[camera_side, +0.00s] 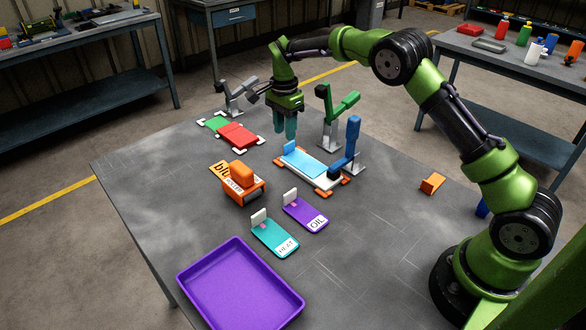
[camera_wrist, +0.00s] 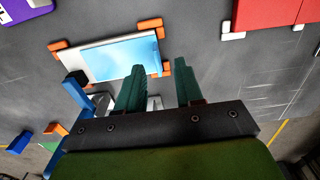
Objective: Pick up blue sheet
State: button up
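The blue sheet (camera_side: 310,163) lies on a white plate (camera_side: 325,182) with orange corner pieces, near the middle of the table. A raised blue tab (camera_side: 290,147) stands at its far left end. In the wrist view the sheet (camera_wrist: 125,59) shows as a light blue rectangle beyond the fingers. My gripper (camera_side: 286,127) points down above the table, just behind the plate and apart from the sheet. Its two teal fingers (camera_wrist: 158,78) are spread with nothing between them.
Green and blue lever clamps (camera_side: 335,112) (camera_side: 352,140) stand close to the plate's right side. A red block (camera_side: 238,134) and an orange stamp-like block (camera_side: 242,178) sit to the left. Teal (camera_side: 274,237) and purple (camera_side: 306,215) tags and a purple tray (camera_side: 240,285) are in front.

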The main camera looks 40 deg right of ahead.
aim_at(289, 143)
jog(key=f, duration=0.3)
jog(key=d+f, duration=0.1)
jog(key=shift+s+f, duration=0.3)
jog(key=shift+f, duration=0.6)
grip_shut()
